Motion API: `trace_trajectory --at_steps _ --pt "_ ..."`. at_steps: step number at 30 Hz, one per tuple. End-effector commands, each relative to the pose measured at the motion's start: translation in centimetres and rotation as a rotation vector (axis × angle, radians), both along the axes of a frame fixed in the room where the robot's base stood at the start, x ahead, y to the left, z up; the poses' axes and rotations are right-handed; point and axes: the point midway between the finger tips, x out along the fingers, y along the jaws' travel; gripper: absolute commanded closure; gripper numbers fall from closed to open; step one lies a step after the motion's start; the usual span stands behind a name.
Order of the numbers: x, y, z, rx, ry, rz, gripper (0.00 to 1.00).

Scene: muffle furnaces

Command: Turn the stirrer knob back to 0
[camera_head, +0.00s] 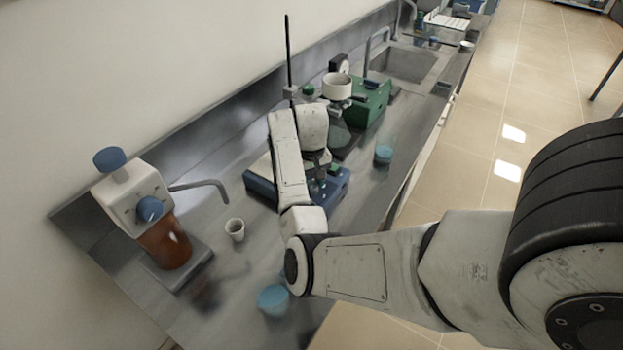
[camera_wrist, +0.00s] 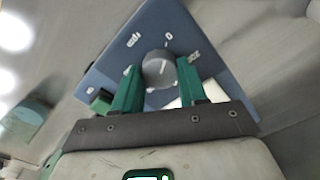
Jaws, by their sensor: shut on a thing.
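The stirrer (camera_head: 262,190) is a blue-based unit with a pale top, standing mid-bench in the head view and partly hidden by my arm. In the wrist view its blue panel (camera_wrist: 110,62) carries white markings, with a 0-like mark above the grey round knob (camera_wrist: 158,66). The knob has a pale line on its face; I cannot tell exactly which mark it points to. My gripper (camera_wrist: 157,84) has its green fingers on either side of the knob and is shut on it. In the head view my gripper (camera_head: 318,178) reaches down at the stirrer, and the knob is hidden.
An orange-brown bottle with a white-and-blue dispenser (camera_head: 165,242) stands at left, near a small white cup (camera_head: 235,229). Blue-topped containers sit at the front (camera_head: 272,299) and right (camera_head: 383,154). A green device (camera_head: 370,103) and a sink (camera_head: 403,64) lie behind.

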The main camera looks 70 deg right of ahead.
Motion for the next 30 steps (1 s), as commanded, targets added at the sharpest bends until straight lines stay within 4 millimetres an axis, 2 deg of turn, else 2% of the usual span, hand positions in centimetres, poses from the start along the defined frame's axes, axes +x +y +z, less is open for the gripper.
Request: trace_trajectory --at_steps 11,12,18,20,26,30 --pt "0.02 0.06 -0.06 0.002 0.001 0.006 0.89" --pt "0.02 0.06 -0.06 0.002 0.001 0.006 0.55" --pt "0.01 0.03 -0.03 0.001 0.001 0.005 0.36" --pt "0.01 0.01 -0.02 0.0 0.0 0.004 0.33" --pt "0.02 -0.01 0.02 0.0 0.0 0.004 0.33" --pt "0.06 -0.05 0.77 -0.001 -0.001 0.003 0.33"
